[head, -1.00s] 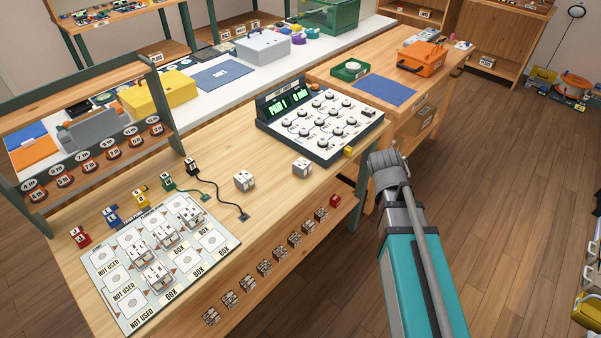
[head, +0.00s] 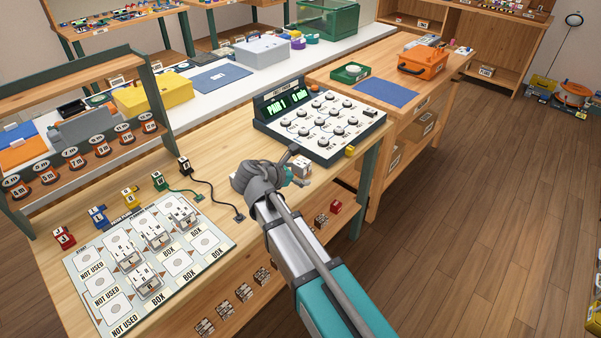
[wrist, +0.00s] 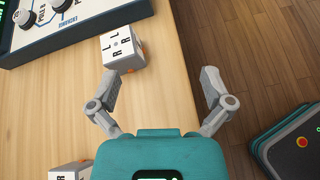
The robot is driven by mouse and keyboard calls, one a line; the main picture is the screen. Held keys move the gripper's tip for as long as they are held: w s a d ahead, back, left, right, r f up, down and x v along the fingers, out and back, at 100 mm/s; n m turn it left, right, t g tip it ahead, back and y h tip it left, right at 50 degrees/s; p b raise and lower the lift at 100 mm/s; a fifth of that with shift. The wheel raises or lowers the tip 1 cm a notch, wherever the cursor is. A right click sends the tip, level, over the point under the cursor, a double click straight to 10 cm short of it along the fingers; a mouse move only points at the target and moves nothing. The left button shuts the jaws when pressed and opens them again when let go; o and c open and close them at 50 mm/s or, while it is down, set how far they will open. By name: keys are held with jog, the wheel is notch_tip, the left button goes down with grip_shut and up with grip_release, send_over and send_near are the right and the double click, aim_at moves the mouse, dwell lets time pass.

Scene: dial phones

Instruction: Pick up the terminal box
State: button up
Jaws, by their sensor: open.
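A white terminal box (head: 302,166) with an orange side patch stands on the wooden table, just in front of the dial panel. It also shows in the wrist view (wrist: 121,46), its top marked with letters. My gripper (wrist: 160,88) is open and empty. In the wrist view the box lies ahead of the left finger, not between the fingers. In the head view my gripper (head: 292,172) hangs over the table's front part and partly covers the scene near this box.
A dial panel (head: 318,120) with a lit display stands behind the box. A board (head: 85,290) holding several white boxes lies at the left. Below the table edge, a shelf (head: 290,262) holds small boxes.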

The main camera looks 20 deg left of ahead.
aim_at(299, 164)
jog(key=a+n, duration=0.1)
jog(key=a, duration=0.1)
jog(key=s+a+n+t, duration=0.1)
jog(key=a, duration=0.1)
jog(key=s+a+n+y+b, duration=0.1)
jog(key=a, duration=0.2)
jog(key=shift+s+r+n+t, duration=0.2)
jog(key=shift+r+n+t, duration=0.1)
jog(key=shift+t, duration=0.1)
jog(key=shift+w+d+f, duration=0.1)
jog(key=shift+w+d, duration=0.05)
jog(key=b+x, duration=0.3)
jog(key=x, duration=0.4)
jog(key=shift+f, duration=0.1)
jog(key=shift+w+d+f, duration=0.1)
jog(key=shift+w+d, duration=0.15)
jog(key=shift+w, duration=0.35)
jog(key=shift+d+b+x, duration=0.2)
jog(key=shift+b+x, duration=0.85)
jog(key=shift+x, duration=1.6)
jog(key=shift+s, duration=0.15)
